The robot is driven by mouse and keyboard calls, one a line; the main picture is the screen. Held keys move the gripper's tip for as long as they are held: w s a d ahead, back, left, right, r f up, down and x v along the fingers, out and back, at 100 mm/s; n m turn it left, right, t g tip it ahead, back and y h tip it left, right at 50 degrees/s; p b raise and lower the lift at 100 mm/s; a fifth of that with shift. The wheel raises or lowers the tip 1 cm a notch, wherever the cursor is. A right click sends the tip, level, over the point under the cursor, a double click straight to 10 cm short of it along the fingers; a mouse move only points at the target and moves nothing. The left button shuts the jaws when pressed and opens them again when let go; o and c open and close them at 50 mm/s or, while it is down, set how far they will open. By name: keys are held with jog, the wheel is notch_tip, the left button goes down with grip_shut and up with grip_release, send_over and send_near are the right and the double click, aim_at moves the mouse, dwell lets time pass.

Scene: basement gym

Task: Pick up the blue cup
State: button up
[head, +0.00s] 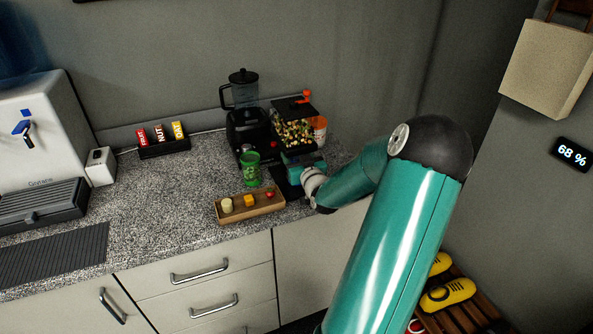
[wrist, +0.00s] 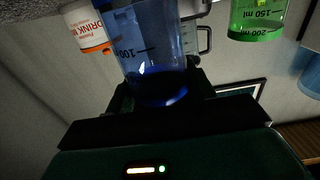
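The blue cup (wrist: 150,42), see-through with dark measuring marks, fills the middle of the wrist view, close to the camera. My gripper (wrist: 160,88) has its dark fingers on opposite sides of the cup, near its rim. They appear to be against its wall, with no clear gap. In the head view, my gripper (head: 290,182) is low over the counter by the food dispenser, and my arm comes in from the right. The blue cup cannot be made out there. I cannot tell whether the cup touches the counter.
A green cup (head: 250,170) stands left of my gripper and shows in the wrist view (wrist: 258,17). A wooden tray (head: 236,214) with small items lies in front. A blender (head: 246,125), food dispenser (head: 296,132) and drink-mix tub (wrist: 86,28) stand close by.

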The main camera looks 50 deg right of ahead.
jog(key=c, duration=0.8)
jog(key=shift+r, duration=0.1)
jog(key=shift+r, duration=0.15)
jog(key=v, duration=1.8)
